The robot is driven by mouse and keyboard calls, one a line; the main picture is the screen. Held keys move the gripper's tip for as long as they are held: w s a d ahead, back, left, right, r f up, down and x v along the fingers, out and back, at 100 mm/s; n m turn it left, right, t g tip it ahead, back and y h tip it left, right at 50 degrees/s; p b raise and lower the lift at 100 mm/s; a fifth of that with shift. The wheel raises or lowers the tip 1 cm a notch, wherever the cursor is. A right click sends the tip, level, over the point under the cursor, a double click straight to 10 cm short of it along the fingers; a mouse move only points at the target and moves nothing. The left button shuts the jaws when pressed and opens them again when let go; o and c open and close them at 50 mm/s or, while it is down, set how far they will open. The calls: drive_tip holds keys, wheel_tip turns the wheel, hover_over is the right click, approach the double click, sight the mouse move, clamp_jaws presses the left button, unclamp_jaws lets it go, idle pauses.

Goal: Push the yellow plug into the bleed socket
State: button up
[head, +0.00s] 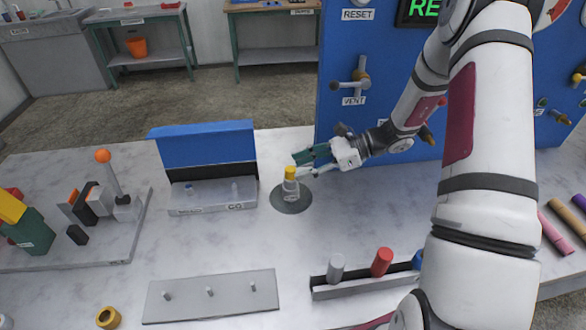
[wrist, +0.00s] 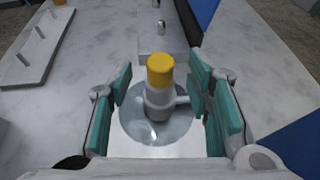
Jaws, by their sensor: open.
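The yellow plug (head: 290,173) stands upright on top of a light grey fitting (head: 291,190), which sits on a round grey disc (head: 292,205) on the bench. In the wrist view the yellow plug (wrist: 160,68) is above the fitting (wrist: 158,103), which has a short spout on its right side. I see no bleed label, and how deep the plug sits is hidden. My gripper (head: 303,157) is open, behind and slightly right of the plug in the head view. In the wrist view my gripper's teal fingers (wrist: 160,100) appear on either side of the fitting, apart from it.
A blue-backed box (head: 212,197) with small pegs stands left of the disc. A rack with grey and red cylinders (head: 365,275) and a peg plate (head: 212,307) lie in front. A blue panel (head: 335,130) labelled VENT and RESET rises behind. Bare bench lies between disc and rack.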

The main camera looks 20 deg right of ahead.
drive_tip(key=v, duration=0.8)
idle(0.4)
drive_tip(key=s+a+r+n+g+h, duration=0.4)
drive_tip(key=s+a+r+n+h, duration=0.2)
drive_tip(key=s+a+r+n, duration=0.6)
drive_tip(key=s+d+r+n+t+h, duration=0.1)
drive_tip(key=s+r+n+t+h, duration=0.1)
drive_tip(key=s, duration=0.4)
drive_tip(key=s+r+n+t+h, duration=0.2)
drive_tip(key=s+r+n+h, duration=0.3)
drive_tip(key=s+n, duration=0.2)
drive_tip(key=shift+s+d+r, duration=0.2)
drive_tip(key=shift+s+d, duration=0.1)
drive_tip(key=shift+d, duration=0.05)
